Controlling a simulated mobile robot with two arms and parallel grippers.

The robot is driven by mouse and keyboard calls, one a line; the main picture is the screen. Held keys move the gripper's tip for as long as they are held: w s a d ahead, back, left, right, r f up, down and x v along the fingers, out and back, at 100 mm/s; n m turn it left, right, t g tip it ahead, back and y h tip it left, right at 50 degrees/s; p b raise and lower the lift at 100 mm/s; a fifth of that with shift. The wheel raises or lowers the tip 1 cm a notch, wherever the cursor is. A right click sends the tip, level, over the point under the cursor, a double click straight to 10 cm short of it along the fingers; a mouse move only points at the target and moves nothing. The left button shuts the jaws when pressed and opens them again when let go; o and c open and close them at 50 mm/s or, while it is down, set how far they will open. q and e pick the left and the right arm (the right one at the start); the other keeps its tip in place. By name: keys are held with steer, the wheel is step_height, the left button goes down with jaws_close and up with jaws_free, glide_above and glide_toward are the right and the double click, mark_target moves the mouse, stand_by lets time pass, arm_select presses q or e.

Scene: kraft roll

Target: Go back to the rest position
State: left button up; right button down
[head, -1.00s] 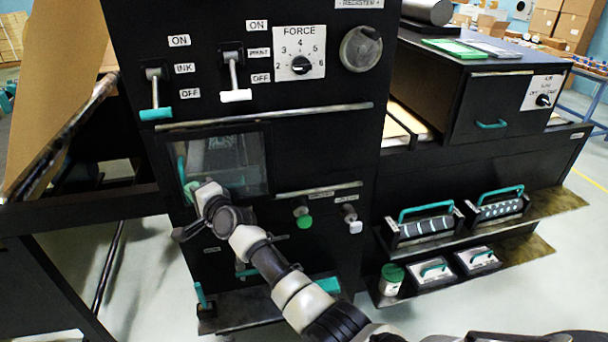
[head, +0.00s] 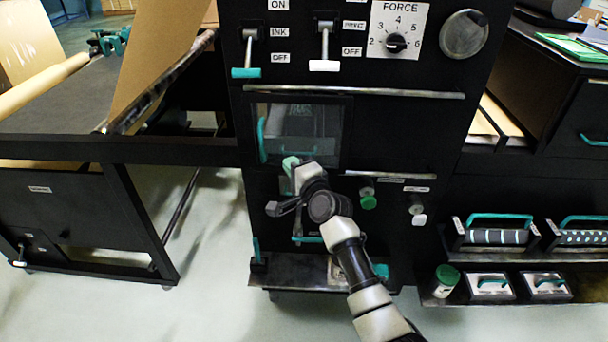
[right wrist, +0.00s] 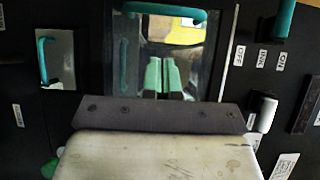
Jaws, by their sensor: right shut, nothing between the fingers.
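My right gripper (head: 290,163) is in front of the black press, at the lower edge of its glazed window (head: 318,125). Its arm comes in from the lower right and hides part of the press front. In the right wrist view the pale green fingers (right wrist: 162,74) are together with nothing between them. The glazed window is beyond them there. I cannot tell whether the fingertips touch the press. My left gripper is not in view.
The press has INK and PRINT levers (head: 324,45) and a FORCE dial (head: 396,42). A black table with a brown paper web (head: 160,50) stands left. Shelves with teal-handled rollers (head: 497,236) and a green-lidded jar (head: 446,280) are at right. Open floor shows at lower left.

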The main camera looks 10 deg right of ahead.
steer(key=d+v, duration=0.1)
steer(key=v, duration=0.4)
steer(key=s+d+f+n+g+h, duration=0.1)
steer(key=s+f+n+g, duration=0.15)
steer(key=s+f, duration=0.7)
steer(key=s+d+f+n+g+h, duration=0.1)
steer(key=s+f+n+g, duration=0.15)
steer(key=f, duration=1.35)
steer(key=s+d+f+n+g+h, duration=0.25)
steer(key=s+f, duration=0.35)
steer(key=f, duration=0.6)
steer(key=s+d+f+n+g, duration=0.2)
steer(key=s+f, duration=0.4)
steer(key=s, duration=0.6)
steer(key=s+d+f+n+g+h, duration=0.1)
steer(key=s+d+f+n+g, duration=0.2)
steer(key=s, duration=1)
steer(key=s+d+f+n+g, duration=0.3)
steer(key=s+f, duration=0.6)
steer(key=s, duration=0.4)
steer(key=shift+s+n+h, duration=0.2)
steer(key=shift+n+h, duration=0.15)
steer(key=shift+n, duration=0.1)
steer(key=shift+f+g, duration=0.1)
steer(key=shift+g, duration=0.15)
